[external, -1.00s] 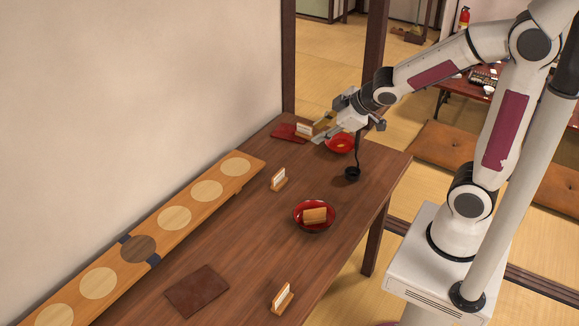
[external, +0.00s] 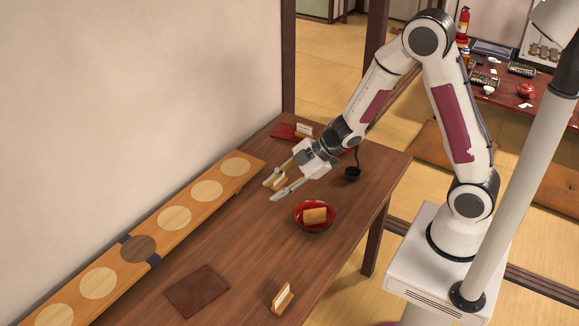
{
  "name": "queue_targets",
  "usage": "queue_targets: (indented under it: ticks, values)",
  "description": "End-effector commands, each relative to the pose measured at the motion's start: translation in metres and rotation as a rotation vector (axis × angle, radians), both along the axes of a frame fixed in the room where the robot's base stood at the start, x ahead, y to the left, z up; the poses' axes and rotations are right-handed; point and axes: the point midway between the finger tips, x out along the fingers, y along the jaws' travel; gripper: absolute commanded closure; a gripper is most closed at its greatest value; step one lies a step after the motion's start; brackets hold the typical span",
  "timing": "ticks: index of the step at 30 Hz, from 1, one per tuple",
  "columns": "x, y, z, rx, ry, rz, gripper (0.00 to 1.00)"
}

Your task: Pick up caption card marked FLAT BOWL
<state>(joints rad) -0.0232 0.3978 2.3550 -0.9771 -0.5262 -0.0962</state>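Three small white caption cards in wooden holders stand on the dark table. One is at the back (external: 304,130), one near the middle (external: 280,185) and one at the front (external: 283,298). Their lettering is too small to read, so I cannot tell which says FLAT BOWL. My gripper (external: 272,191) is open, its two long fingers pointing left and down. In the picture, the middle card shows between the fingers and is partly covered by them. I cannot tell whether the fingers touch it or are still above it.
A red bowl (external: 301,223) with a tan block (external: 315,216) in it sits just right of my gripper. A black cup (external: 352,174) stands near the right edge. A dark red mat (external: 197,290) lies in front. A wooden rail (external: 188,238) with round discs runs along the wall.

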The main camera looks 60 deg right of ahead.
Motion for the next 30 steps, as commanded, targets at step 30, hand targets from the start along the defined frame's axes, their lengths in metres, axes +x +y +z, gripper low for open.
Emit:
queue_targets:
  ticks: [30]
  values:
    - [-0.134, 0.134, -0.104, 0.516, 0.187, 0.558, 0.73]
